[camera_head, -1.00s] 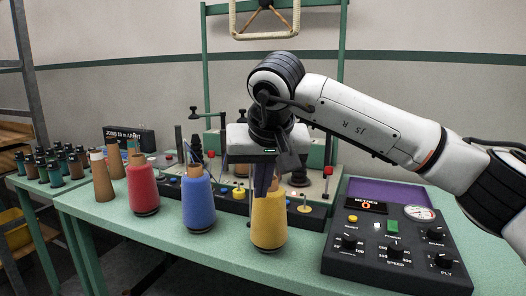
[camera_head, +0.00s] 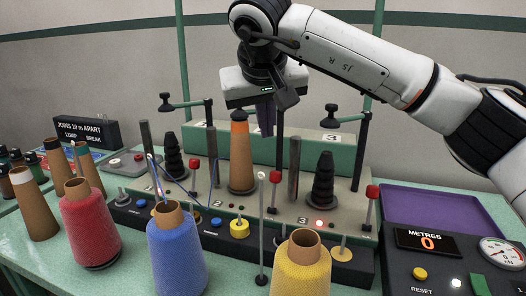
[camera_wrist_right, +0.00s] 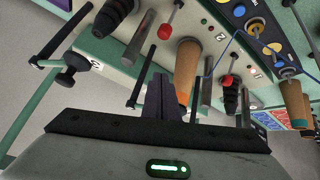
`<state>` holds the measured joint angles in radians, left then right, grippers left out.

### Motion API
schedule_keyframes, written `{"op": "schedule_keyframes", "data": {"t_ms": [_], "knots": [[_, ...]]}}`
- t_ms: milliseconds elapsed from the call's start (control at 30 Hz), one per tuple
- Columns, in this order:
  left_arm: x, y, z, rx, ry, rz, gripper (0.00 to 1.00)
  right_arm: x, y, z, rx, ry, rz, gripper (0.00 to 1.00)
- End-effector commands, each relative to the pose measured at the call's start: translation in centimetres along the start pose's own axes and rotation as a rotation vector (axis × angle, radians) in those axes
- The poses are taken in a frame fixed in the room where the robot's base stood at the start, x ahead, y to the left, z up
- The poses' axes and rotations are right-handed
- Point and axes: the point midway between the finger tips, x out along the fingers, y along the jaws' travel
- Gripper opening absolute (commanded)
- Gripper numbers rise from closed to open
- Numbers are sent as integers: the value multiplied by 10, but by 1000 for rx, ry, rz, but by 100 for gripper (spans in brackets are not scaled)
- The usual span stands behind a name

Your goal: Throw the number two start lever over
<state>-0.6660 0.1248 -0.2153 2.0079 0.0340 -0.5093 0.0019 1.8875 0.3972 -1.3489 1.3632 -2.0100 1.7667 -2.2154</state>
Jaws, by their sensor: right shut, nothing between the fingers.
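The number two start lever (camera_head: 273,179) is a thin rod with a red knob, standing roughly upright just right of the middle, orange-topped brown cone (camera_head: 240,165). In the right wrist view the lever's red knob (camera_wrist_right: 164,31) shows above and apart from the fingers. My right gripper (camera_head: 265,120) is shut and empty, pointing down behind and right of the cone's top, above the lever in the picture. Its dark fingers also show in the right wrist view (camera_wrist_right: 164,98). I see no contact with the lever. My left gripper is not in view.
Similar red-knobbed levers stand at the left station (camera_head: 194,163) and right station (camera_head: 372,192). A black spindle (camera_head: 323,182) and grey posts rise nearby. Red (camera_head: 88,225), blue (camera_head: 177,255) and yellow (camera_head: 301,270) yarn cones stand in front. A metre box (camera_head: 428,242) is at right.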

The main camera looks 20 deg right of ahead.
Motion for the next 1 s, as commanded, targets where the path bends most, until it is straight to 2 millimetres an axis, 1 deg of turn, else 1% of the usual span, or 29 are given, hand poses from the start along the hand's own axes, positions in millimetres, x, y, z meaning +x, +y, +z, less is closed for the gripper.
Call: {"op": "schedule_keyframes", "data": {"t_ms": [200, 367, 467, 567, 800, 900, 1000], "knots": [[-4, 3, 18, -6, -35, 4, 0, -1, 0, 0, 0, 1, -1, 0], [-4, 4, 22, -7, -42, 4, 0, 4, 0, 0, 0, 0, -1, 0], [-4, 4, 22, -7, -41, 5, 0, 15, 0, 1, 1, -3, -1, 0], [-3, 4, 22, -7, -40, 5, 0, 33, 0, 1, 1, -4, -1, 0], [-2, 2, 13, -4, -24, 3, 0, 85, -1, 1, 0, -4, -1, 0], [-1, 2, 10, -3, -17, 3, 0, 104, -1, 2, 0, -3, -1, 0], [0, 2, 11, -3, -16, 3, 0, 96, -1, 16, -3, 1, -3, 0]]}}
